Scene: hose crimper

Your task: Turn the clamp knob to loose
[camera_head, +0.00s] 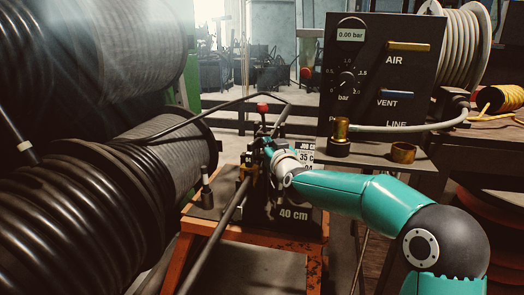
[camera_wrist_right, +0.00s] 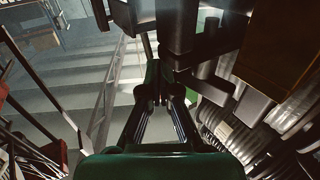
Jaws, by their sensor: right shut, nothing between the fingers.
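The crimper stand (camera_head: 310,228) is orange with a dark top, marked "40 cm". A red-tipped lever or knob (camera_head: 262,107) stands up at the back of the machine on it. A small dark upright knob (camera_head: 205,188) stands at the stand's left edge. I cannot tell which of these is the clamp knob, or its setting. My right gripper (camera_head: 266,150) reaches in from the right to the machine, its fingertips mostly hidden by dark parts. In the right wrist view its fingers (camera_wrist_right: 165,88) are closed together with nothing between them, close to dark machine parts (camera_wrist_right: 208,50). My left gripper is not seen.
Large black hose reels (camera_head: 75,190) fill the left side. A dark hose (camera_head: 228,208) runs through the machine. A pressure panel (camera_head: 385,75) reading 0.00 bar stands at the back right, with a brass fitting (camera_head: 403,152) on the shelf below. A job card (camera_head: 305,155) is behind my arm.

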